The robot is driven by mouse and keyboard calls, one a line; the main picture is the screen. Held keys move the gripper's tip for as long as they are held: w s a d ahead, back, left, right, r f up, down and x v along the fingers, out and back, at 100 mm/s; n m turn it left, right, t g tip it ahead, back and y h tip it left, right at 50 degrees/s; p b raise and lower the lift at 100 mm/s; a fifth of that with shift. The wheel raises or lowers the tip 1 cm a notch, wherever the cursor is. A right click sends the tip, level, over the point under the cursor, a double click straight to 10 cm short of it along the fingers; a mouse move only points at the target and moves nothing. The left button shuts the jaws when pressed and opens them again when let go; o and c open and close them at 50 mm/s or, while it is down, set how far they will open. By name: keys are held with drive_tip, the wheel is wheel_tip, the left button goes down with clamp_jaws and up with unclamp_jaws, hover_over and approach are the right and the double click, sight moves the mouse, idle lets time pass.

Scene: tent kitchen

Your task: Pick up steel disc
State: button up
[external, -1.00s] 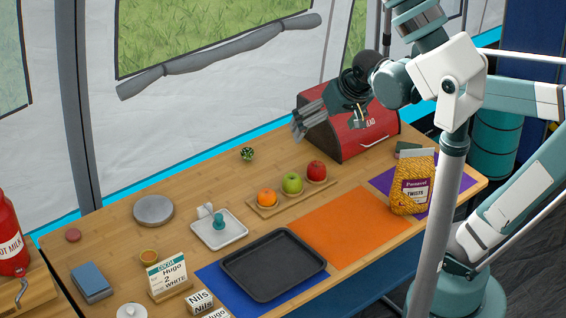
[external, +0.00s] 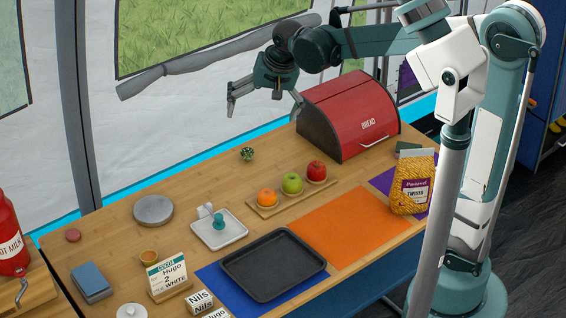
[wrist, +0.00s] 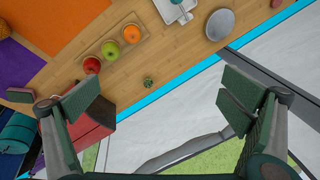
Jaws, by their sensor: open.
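The steel disc (external: 153,209) is a flat, round, grey disc lying on the wooden table at the left, behind the white tray. It also shows in the wrist view (wrist: 220,24) near the top, right of centre. My gripper (external: 264,110) is open and empty, in the air above the back edge of the table, to the right of the disc and well above it. In the wrist view its two fingers (wrist: 157,97) are spread wide with nothing between them.
A white tray (external: 232,238) with a small teal-topped item stands beside the disc. A fruit board (external: 262,211), a small plant (external: 247,154), a black tray (external: 240,268), a blue block (external: 91,283) and a red bread box (external: 345,105) share the table. The tent wall rises behind.

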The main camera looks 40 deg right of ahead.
drive_tip(key=w+a+f+m+g, duration=0.1)
drive_tip(key=w+a+f+m, duration=0.1)
drive_tip(key=w+a+f, duration=0.35)
drive_tip(key=m+g+p, duration=0.3)
drive_tip(key=m, duration=0.4)
hover_over(153, 209)
drive_tip(key=shift+h, duration=0.4)
wheel_tip(153, 209, down, 22)
drive_tip(key=shift+d+f, duration=0.1)
drive_tip(key=shift+f, duration=1.25)
drive_tip(key=shift+f, duration=0.1)
